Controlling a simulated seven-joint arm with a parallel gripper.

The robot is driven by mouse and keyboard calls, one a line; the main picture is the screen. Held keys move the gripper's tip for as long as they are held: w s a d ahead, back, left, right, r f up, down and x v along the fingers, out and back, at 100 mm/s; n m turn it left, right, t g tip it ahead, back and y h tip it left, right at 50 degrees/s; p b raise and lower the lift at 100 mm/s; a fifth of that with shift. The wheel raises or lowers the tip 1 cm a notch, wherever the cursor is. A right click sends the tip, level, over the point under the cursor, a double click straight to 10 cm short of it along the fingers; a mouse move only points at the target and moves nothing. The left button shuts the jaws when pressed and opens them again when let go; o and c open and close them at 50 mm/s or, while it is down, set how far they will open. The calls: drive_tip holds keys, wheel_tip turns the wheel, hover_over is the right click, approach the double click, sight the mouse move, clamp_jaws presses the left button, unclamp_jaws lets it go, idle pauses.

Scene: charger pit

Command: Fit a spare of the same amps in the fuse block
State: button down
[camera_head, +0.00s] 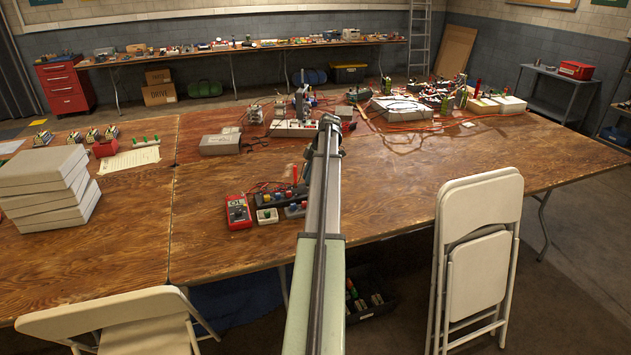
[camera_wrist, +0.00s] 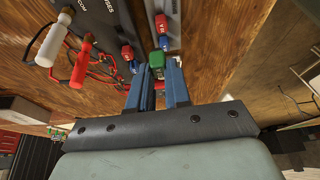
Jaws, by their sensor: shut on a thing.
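In the wrist view my gripper (camera_wrist: 157,72) is shut on a small green block (camera_wrist: 156,59), which looks like a fuse. Its amps marking cannot be read. Just past the fingertips is a pale strip (camera_wrist: 172,14) that carries red and blue pieces (camera_wrist: 162,30); it may be the fuse block. More red and blue pieces (camera_wrist: 129,57) sit left of the fingers along a dark panel (camera_wrist: 108,20). I cannot tell whether the green block touches the strip.
A red multimeter (camera_head: 238,212) lies left of my arm on the wooden table (camera_head: 400,195). Stacked grey boxes (camera_head: 45,185) stand far left. A folded chair (camera_head: 480,230) leans at the right front.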

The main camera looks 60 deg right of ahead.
drive_tip(key=w+a+f+m+h, duration=0.1)
drive_tip(key=w+m, duration=0.2)
drive_tip(key=w+a+f+m+t+h, duration=0.1)
drive_tip(key=w+m, duration=0.1)
drive_tip(key=w, duration=0.1)
drive_tip(key=w+a+m+h, duration=0.1)
drive_tip(key=w+m, duration=0.2)
drive_tip(key=shift+f+m, duration=0.3)
drive_tip(key=shift+f, duration=0.1)
drive_tip(key=s+d+m+g+h, duration=0.1)
drive_tip(key=d+m+g+h, duration=0.1)
drive_tip(key=m, duration=1.2)
drive_tip(key=s+d+r+m+g+h, duration=0.1)
drive_tip(key=d+m+g, duration=0.2)
drive_tip(key=m, duration=1)
drive_tip(key=shift+s+d+r+m+g+h, duration=0.15)
drive_tip(key=shift+s+d+m+g+h, duration=0.25)
drive_tip(key=shift+g, duration=0.8)
